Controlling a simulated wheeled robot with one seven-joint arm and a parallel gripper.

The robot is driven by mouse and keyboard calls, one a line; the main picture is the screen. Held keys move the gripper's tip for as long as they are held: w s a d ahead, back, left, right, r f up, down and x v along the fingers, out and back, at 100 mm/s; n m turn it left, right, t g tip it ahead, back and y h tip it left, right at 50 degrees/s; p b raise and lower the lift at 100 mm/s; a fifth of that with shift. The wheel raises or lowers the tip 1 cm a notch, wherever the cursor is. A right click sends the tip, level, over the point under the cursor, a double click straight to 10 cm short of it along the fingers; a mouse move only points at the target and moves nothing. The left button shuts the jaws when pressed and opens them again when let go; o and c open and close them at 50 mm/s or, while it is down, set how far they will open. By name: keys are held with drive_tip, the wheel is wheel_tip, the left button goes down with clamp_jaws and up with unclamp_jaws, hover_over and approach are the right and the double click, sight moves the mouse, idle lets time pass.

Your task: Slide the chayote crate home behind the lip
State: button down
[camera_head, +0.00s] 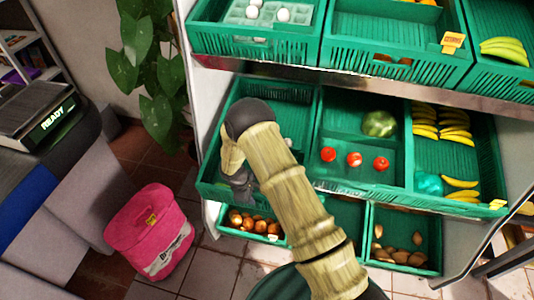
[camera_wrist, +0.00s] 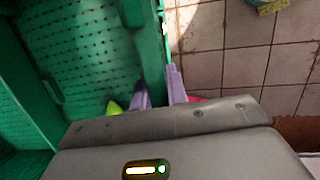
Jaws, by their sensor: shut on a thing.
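The chayote crate (camera_head: 292,92) is the green crate at the left of the middle shelf in the head view. Its visible back part is bare, and my arm covers much of its front. In the wrist view its perforated inside (camera_wrist: 85,45) fills the left side. My gripper (camera_wrist: 160,88) has one finger on each side of the crate's wall and is shut on it. A light green piece (camera_wrist: 113,107), perhaps a chayote, shows beside the left finger. In the head view my gripper (camera_head: 241,186) is at the crate's front. The lip under this crate is hidden.
A crate with a watermelon (camera_head: 379,123) and tomatoes (camera_head: 354,159) stands to the right, then a banana crate (camera_head: 487,140). Crates with onions (camera_head: 262,226) and brown produce (camera_head: 402,257) are below. A pink bag (camera_head: 150,225) stands on the tiled floor at left.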

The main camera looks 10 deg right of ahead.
drive_tip(key=shift+w+r, duration=0.25)
drive_tip(key=shift+w, duration=0.05)
drive_tip(key=shift+s+a+r+p, duration=0.1)
drive_tip(key=shift+s+r+p, duration=0.35)
drive_tip(key=shift+r+p, duration=0.3)
idle(0.8)
drive_tip(key=shift+w+r, duration=0.1)
